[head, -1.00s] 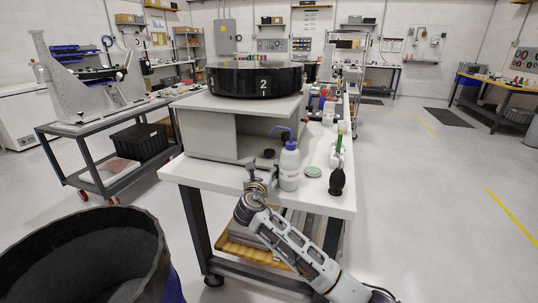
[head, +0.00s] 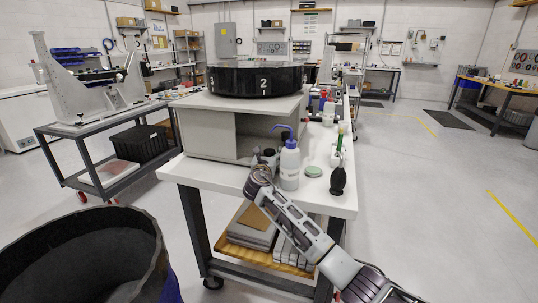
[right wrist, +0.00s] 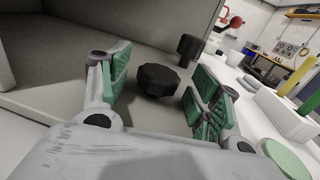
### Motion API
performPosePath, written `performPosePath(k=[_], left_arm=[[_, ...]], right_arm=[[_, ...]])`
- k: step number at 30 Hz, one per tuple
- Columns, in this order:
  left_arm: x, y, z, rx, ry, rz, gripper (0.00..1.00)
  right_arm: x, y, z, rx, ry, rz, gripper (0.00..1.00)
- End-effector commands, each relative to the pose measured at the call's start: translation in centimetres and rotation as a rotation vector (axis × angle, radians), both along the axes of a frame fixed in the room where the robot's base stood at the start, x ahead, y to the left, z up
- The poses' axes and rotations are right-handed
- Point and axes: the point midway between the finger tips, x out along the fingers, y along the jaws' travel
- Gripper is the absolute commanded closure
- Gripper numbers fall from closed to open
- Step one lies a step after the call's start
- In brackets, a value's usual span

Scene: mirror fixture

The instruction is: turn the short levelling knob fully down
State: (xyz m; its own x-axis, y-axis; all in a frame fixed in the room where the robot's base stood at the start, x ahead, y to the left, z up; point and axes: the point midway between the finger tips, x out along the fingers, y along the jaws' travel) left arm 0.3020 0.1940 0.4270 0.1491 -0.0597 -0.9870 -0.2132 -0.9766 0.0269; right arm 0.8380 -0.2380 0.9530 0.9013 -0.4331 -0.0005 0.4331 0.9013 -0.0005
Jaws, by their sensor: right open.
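In the right wrist view a short, wide, black lobed knob (right wrist: 158,80) stands low in the recess of the grey fixture (right wrist: 55,75). A taller, narrower black knob (right wrist: 188,48) stands farther back. My right gripper (head: 262,159) is open at the front of the fixture, beside the bottle in the head view. Its green-padded fingers flank the short knob in the wrist view, with visible gaps on both sides. In the head view the gripper largely hides the short knob. A black round drum marked 2 (head: 258,82) sits on the fixture. My left gripper is not in view.
A white wash bottle (head: 289,168) with a blue spout stands close right of my right gripper. A green disc (head: 313,171), a black bulb blower (head: 338,181) and a holder with green sticks (head: 337,155) are farther right on the white bench (head: 335,203). A dark bin (head: 75,245) stands lower left.

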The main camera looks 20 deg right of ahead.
Motion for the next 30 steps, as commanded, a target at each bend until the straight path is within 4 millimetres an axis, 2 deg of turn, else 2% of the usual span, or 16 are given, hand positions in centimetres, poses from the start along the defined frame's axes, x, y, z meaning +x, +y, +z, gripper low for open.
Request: performPosePath(k=[6,16,27,30], left_arm=[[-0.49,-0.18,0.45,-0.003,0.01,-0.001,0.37],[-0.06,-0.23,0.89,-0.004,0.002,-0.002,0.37],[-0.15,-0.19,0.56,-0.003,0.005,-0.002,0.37],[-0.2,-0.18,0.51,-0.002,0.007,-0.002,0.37]], right_arm=[[0.77,-0.35,0.02,0.0,0.0,0.001,0.37],[0.84,-0.39,0.02,0.0,0.0,0.001,0.37],[0.83,-0.4,0.02,0.0,0.0,0.001,0.83],[0.84,-0.39,0.02,0.0,0.001,-0.002,0.83]])
